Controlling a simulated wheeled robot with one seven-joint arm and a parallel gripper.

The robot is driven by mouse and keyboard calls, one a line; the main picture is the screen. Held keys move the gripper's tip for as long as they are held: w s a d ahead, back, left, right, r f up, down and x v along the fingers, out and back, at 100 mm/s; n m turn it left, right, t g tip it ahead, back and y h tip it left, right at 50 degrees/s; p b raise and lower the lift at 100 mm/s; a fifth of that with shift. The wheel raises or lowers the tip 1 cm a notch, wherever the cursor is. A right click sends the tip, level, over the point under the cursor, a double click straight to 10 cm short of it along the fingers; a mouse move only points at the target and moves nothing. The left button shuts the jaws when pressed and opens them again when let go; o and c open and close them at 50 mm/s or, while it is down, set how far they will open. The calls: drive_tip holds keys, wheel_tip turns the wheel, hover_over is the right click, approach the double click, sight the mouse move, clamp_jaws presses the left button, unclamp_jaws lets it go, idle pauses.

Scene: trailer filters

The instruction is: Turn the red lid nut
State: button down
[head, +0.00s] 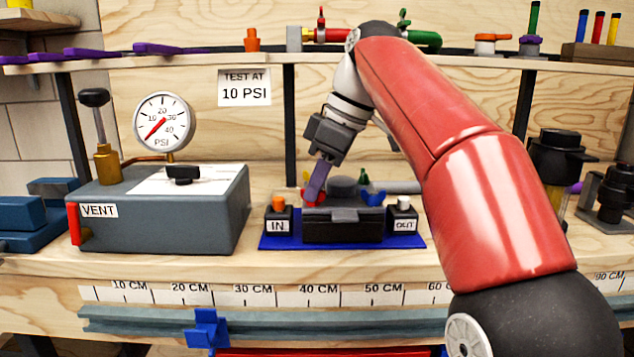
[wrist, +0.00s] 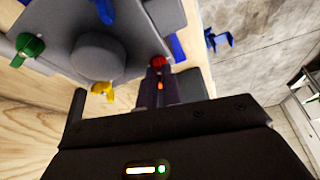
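The red lid nut (wrist: 157,62) is at the edge of the grey lid (wrist: 125,70) in the wrist view. In the head view, red bits of the nut (head: 307,196) show beside my fingers. My gripper (head: 315,188) points down at the nut with purple fingers. In the wrist view the fingertips (wrist: 157,72) stand close together on either side of the nut and appear shut on it. They partly hide it. A green nut (wrist: 30,46), a yellow nut (wrist: 103,89) and a blue nut (wrist: 105,10) sit around the lid.
The filter housing stands on a blue base (head: 410,242) with an orange IN cap (head: 278,203) and a white OUT cap (head: 404,203). A grey gauge box (head: 160,225) stands left. A shelf (head: 200,60) with fittings runs behind. My arm covers the bench right of the housing.

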idle(0.4)
drive_tip(key=m+p, duration=0.1)
drive_tip(key=m, duration=0.1)
drive_tip(key=m+t+h, duration=0.1)
drive_tip(key=m, duration=0.1)
drive_tip(key=shift+s+a+r+m+t+p, duration=0.1)
drive_tip(key=shift+s+r+m+t+p, duration=0.1)
drive_tip(key=shift+m+t+p, duration=0.15)
drive_tip(key=m+t+h+p, duration=0.1)
drive_tip(key=m, duration=0.2)
drive_tip(key=shift+m+p, duration=0.25)
drive_tip(key=shift+p, duration=0.1)
drive_tip(key=m+h+p, duration=0.1)
drive_tip(key=m+p, duration=0.1)
drive_tip(key=m, duration=0.1)
drive_tip(key=shift+a, duration=0.15)
drive_tip(key=shift+f+m+t+h+p, duration=0.15)
drive_tip(key=shift+m+h+p, duration=0.25)
drive_tip(key=shift+m, duration=0.55)
drive_tip(key=shift+m+t+h+p, duration=0.1)
drive_tip(key=shift+m+h+p, duration=0.3)
drive_tip(key=shift+m, duration=0.55)
drive_tip(key=c, duration=1.6)
unclamp_jaws()
